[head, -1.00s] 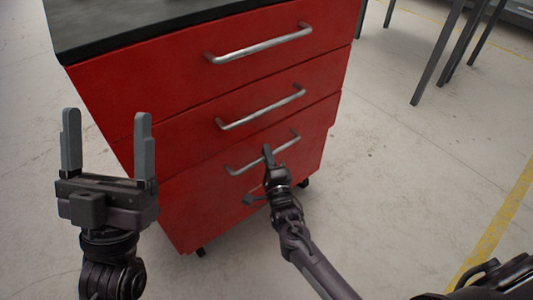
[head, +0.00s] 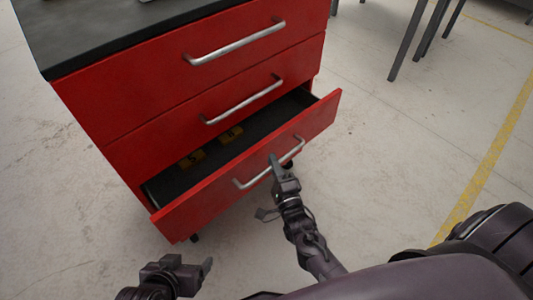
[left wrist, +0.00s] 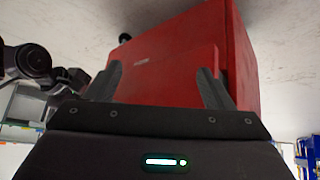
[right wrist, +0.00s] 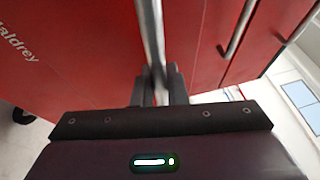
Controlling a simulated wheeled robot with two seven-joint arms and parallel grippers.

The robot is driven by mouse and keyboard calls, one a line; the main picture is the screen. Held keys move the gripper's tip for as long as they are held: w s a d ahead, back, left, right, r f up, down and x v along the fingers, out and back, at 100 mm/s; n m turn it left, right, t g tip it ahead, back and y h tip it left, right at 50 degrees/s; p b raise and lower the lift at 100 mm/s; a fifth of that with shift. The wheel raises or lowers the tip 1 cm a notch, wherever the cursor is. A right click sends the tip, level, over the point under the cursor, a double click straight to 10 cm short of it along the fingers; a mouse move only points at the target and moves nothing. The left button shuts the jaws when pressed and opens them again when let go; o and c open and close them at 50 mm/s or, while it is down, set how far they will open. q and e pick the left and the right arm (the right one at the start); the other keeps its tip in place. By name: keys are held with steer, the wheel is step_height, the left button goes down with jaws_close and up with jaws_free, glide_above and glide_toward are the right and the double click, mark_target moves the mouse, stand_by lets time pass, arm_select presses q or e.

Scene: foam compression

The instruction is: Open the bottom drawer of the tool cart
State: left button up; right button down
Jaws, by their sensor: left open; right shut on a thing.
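The red tool cart (head: 110,113) has three drawers with metal bar handles. Its bottom drawer (head: 200,205) stands partly pulled out, showing a dark inside with small yellow-brown items (head: 192,159). My right gripper (head: 276,165) is shut on the bottom drawer's handle (head: 253,181); in the right wrist view the handle bar (right wrist: 152,40) runs between its fingers. The middle drawer (head: 130,150) and top drawer (head: 110,85) are closed. My left gripper (head: 190,268) is open and empty, low at the left, apart from the cart. The cart also shows in the left wrist view (left wrist: 165,70).
The cart has a dark top (head: 60,45). Dark table legs (head: 408,40) stand at the back right. The concrete floor (head: 400,140) is clear right of the cart, with a yellow line (head: 487,160) on it.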

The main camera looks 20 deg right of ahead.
arm_select(q)
steer(key=s+a+f+n+g+y+p, duration=0.1)
steer(key=s+a+f+g+y+p, duration=0.1)
steer(key=a+p, duration=0.5)
steer(key=shift+s+a+n+g+y+p, duration=0.35)
steer(key=shift+s+a+g+y, duration=0.55)
steer(key=shift+g, duration=0.7)
arm_select(e)
steer(key=s+d, duration=0.3)
steer(key=s, duration=0.7)
steer(key=s+d, duration=0.4)
steer(key=s, duration=0.7)
steer(key=shift+d, duration=0.25)
arm_select(q)
steer(key=shift+s+d, duration=0.1)
steer(key=shift+d, duration=0.05)
arm_select(e)
steer(key=c, duration=1.5)
jaws_free()
steer(key=shift+o, duration=0.2)
